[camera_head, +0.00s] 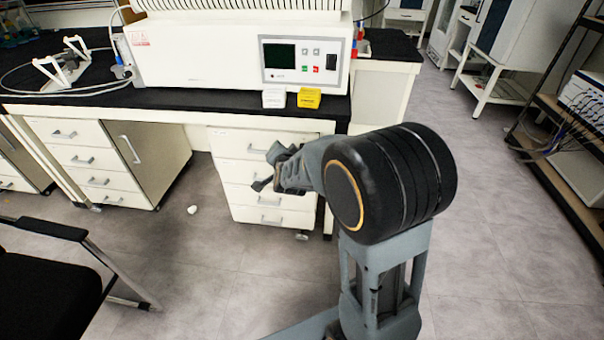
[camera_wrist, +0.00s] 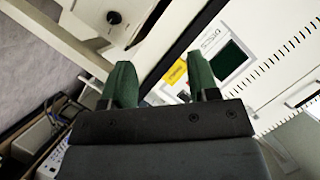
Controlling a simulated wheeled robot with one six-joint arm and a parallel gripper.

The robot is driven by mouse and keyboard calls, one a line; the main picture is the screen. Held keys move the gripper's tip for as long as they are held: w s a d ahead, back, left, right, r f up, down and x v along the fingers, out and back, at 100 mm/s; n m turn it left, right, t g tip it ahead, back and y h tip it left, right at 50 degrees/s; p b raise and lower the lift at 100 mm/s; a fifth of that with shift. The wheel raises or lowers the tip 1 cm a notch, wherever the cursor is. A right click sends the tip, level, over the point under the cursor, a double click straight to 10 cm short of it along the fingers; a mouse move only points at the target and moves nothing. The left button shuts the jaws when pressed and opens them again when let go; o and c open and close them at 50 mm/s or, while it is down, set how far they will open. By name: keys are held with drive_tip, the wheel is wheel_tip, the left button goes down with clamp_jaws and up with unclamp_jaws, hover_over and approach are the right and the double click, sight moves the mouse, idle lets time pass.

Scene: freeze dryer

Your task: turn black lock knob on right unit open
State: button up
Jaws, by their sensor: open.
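A small round black knob (camera_wrist: 114,17) shows at the top left of the wrist view, on a pale unit; it may be the lock knob. I cannot tell from its look whether it is locked or open. I cannot pick it out in the head view. My gripper (camera_head: 268,168) is in the middle of the head view, in front of the white drawers and below the bench top. In the wrist view my gripper (camera_wrist: 160,65) has its two green fingers apart, with nothing between them. The knob lies beyond the left fingertip, apart from it.
A white instrument (camera_head: 200,52) with a control panel stands on the black bench. A white box (camera_head: 274,98) and a yellow box (camera_head: 309,98) sit at the bench edge. A black chair (camera_head: 45,280) is at left; a shelf rack (camera_head: 548,105) is at right. Grey floor (camera_head: 490,230) is clear between.

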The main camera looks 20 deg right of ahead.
sight(303, 147)
drive_tip(key=w+d+f+m+t+h+b, duration=0.1)
drive_tip(key=d+f+m+h+b, duration=0.1)
drive_tip(key=f+m+h+b, duration=0.3)
drive_tip(key=w+d+f+t+b, duration=0.1)
drive_tip(key=w+d+f+b, duration=0.1)
drive_tip(key=f, duration=0.6)
drive_tip(key=d+b+x, duration=0.1)
drive_tip(key=b+x, duration=0.3)
drive_tip(key=x, duration=0.9)
drive_tip(key=shift+d+r+m+h, duration=0.2)
drive_tip(key=shift+d+m+h, duration=0.15)
drive_tip(key=shift+m+h, duration=0.05)
drive_tip(key=shift+s, duration=0.1)
drive_tip(key=c, duration=0.9)
drive_tip(key=shift+c, duration=0.2)
